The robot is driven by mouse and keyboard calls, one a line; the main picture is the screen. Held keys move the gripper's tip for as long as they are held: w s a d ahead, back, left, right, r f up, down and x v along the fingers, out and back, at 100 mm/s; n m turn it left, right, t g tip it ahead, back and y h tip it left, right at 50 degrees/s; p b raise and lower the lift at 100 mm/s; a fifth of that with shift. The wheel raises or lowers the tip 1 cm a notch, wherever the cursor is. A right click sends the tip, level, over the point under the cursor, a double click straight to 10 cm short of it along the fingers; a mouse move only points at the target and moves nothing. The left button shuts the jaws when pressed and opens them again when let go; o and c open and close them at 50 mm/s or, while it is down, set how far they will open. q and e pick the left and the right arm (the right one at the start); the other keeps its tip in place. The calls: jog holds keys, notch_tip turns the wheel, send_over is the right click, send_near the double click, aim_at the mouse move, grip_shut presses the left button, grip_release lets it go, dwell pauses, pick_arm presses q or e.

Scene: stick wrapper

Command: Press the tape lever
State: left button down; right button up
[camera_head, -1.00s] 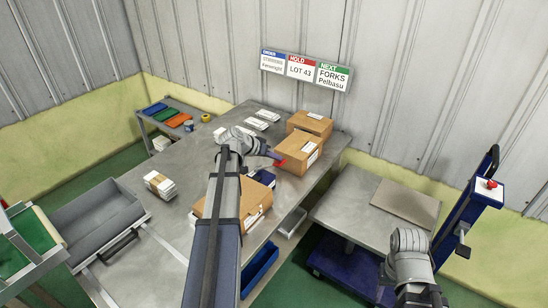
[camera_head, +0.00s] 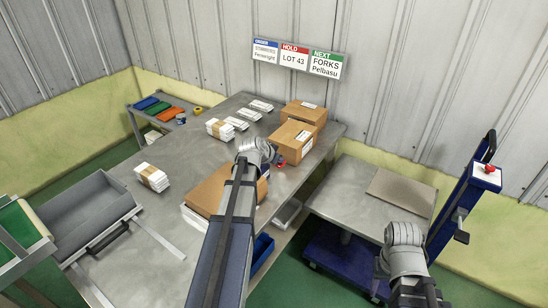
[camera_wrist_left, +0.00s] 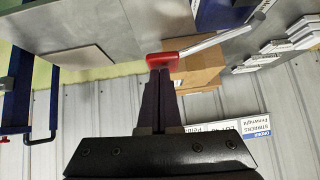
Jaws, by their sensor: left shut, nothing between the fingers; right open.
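The tape lever shows in the left wrist view as a red grip (camera_wrist_left: 164,58) on a grey metal arm (camera_wrist_left: 215,40). In the head view its red end (camera_head: 281,160) shows just right of my left gripper (camera_head: 271,158). In the left wrist view my left gripper (camera_wrist_left: 158,74) is shut and empty, its dark fingertips close to the red grip. Whether they touch it I cannot tell. The lever's base is mostly hidden behind my left arm. My right gripper (camera_head: 403,236) is over the right cart, its fingers not clearly visible.
Two closed cardboard boxes (camera_head: 292,140) stand on the grey table (camera_head: 180,225) beyond the lever. Another carton (camera_head: 208,190) lies left of my left arm. White stacks (camera_head: 152,177) are further left. The cart (camera_head: 352,190) with a flat board stands to the right.

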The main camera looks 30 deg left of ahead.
pick_arm(q)
jog(key=f+b, duration=0.1)
jog(key=d+f+y+b, duration=0.1)
jog(key=shift+f+m, duration=0.3)
jog(key=shift+s+d+f+b, duration=0.1)
jog(key=shift+d+f+b, duration=0.15)
jog(key=shift+f+b, duration=0.35)
jog(key=shift+r, duration=0.15)
jog(key=w+d+r+p+v, duration=0.1)
jog(key=p+v, duration=0.9)
jog(key=v, duration=0.3)
jog(key=shift+w+d+r+p, duration=0.25)
jog(key=shift+w+d+p, duration=0.15)
jog(key=shift+w, duration=0.05)
